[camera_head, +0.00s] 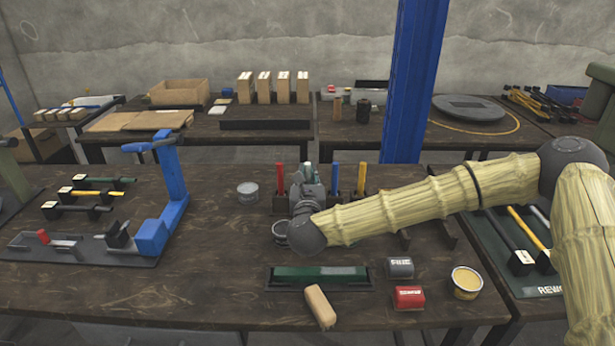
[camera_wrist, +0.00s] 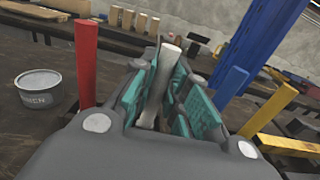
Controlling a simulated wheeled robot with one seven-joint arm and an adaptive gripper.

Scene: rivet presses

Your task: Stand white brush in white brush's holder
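The white brush (camera_wrist: 169,55) shows as a pale, roughly upright handle between the teal pads of my gripper (camera_wrist: 165,78) in the wrist view. The pads lie close on both sides of the handle, and the gripper looks shut on it. In the head view my gripper (camera_head: 307,184) is at the row of brush holders, between the red brush (camera_head: 280,178) and the blue brush (camera_head: 335,178). My gripper and wrist hide the lower end of the white brush and its holder, so I cannot tell whether the brush is seated.
The red brush (camera_wrist: 86,62), the blue brush (camera_wrist: 230,82) and a yellow brush (camera_head: 361,179) stand close by. A grey tin (camera_head: 248,192) is left of the row. A green tray (camera_head: 320,276), a tan block (camera_head: 320,306) and red block (camera_head: 409,297) lie in front.

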